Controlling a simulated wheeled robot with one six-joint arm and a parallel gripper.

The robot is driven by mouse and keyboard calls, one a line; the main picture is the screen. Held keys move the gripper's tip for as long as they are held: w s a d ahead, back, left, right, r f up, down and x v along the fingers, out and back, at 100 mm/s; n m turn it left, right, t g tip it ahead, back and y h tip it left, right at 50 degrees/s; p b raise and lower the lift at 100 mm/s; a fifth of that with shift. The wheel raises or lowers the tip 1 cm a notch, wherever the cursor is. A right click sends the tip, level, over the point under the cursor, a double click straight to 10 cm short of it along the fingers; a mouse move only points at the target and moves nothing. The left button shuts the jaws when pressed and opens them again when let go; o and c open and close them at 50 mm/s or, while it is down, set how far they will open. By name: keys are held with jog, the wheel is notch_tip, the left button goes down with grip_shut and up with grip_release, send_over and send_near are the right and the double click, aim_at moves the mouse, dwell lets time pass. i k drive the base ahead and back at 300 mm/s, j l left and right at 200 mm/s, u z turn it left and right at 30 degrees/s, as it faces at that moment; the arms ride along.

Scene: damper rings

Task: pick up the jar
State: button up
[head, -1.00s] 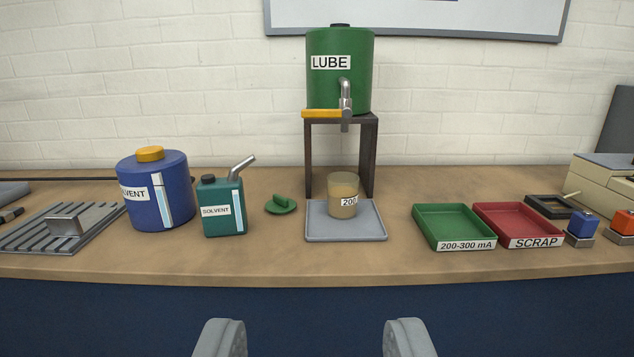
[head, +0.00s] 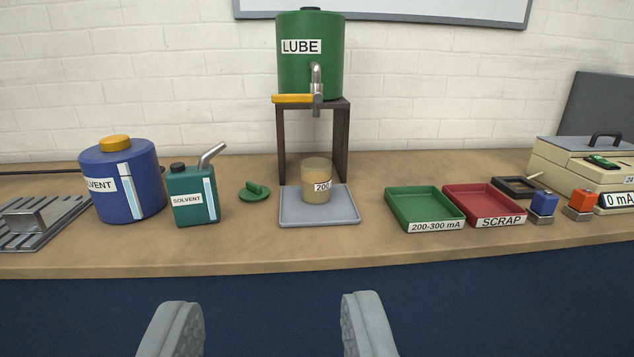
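The LUBE drum (head: 309,70) sits on a dark stand (head: 341,140) behind the jar. A teal solvent can (head: 194,197) and a green lid-like piece (head: 254,192) are left. A green bin (head: 395,208) and red SCRAP bin (head: 455,203) are right.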

aim_at(316, 173)
jog(key=i+j, duration=0.3)
jog(key=i, duration=0.2)
jog(key=i+j, duration=0.3)
jog(key=i, duration=0.25)
jog(key=l+z, duration=0.05)
